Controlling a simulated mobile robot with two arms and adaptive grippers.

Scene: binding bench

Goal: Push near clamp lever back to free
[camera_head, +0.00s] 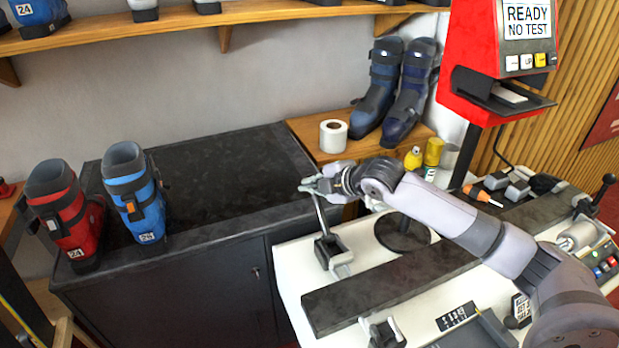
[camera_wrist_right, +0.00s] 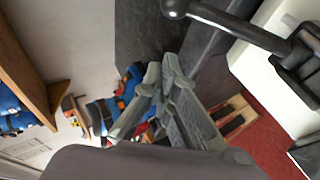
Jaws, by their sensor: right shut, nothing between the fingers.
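A clamp lever (camera_head: 320,217), a grey rod on a dark base, stands nearly upright at the left edge of the white bench. In the right wrist view the lever (camera_wrist_right: 240,31) has a dark ball knob at its end, top centre. My right gripper (camera_head: 308,184) is at the lever's top end in the head view and hides its knob. In the wrist view the right gripper (camera_wrist_right: 162,72) is shut and empty, with a gap in the picture between its fingers and the lever. Contact is not shown. My left gripper is not in view.
A dark long bar (camera_head: 345,308) lies across the white bench. Another clamp (camera_head: 383,330) is at the near edge. A red boot (camera_head: 65,210) and a blue boot (camera_head: 133,195) stand on the black cabinet (camera_head: 230,190), whose middle is clear. A white roll (camera_head: 333,136) stands behind the gripper.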

